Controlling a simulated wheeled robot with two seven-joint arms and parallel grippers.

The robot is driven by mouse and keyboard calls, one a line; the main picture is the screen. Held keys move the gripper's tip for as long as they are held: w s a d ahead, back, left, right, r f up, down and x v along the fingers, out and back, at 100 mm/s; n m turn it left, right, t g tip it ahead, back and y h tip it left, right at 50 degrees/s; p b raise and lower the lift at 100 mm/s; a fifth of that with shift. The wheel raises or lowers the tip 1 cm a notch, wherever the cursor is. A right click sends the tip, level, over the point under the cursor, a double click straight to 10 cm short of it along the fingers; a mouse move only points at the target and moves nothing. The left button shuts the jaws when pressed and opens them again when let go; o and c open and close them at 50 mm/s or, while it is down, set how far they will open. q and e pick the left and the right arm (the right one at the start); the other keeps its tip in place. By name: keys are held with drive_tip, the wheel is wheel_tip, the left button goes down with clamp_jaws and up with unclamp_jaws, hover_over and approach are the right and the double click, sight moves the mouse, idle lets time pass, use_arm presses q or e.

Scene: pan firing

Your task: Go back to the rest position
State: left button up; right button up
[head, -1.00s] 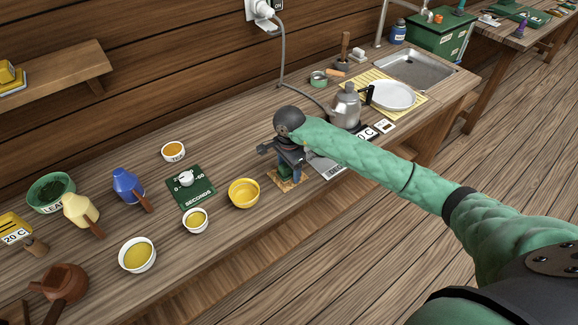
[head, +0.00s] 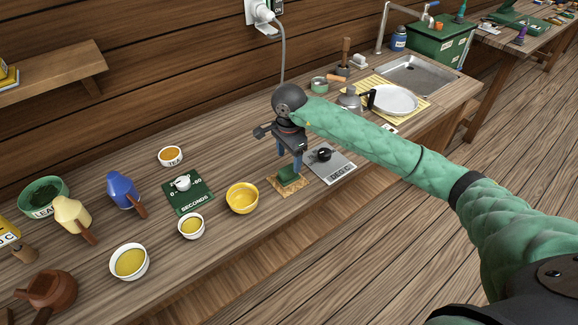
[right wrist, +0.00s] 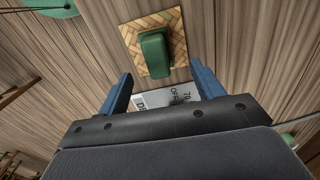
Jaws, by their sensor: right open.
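The block sits on a woven square mat (head: 303,181) near the table's front edge. My left gripper is not in view.
A grey degrees plate with a black knob (head: 341,172) lies right of the mat. A yellow bowl (head: 242,198) and a green seconds timer board (head: 187,199) are to the left.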

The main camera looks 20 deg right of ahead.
drive_tip(key=shift+r, duration=0.65)
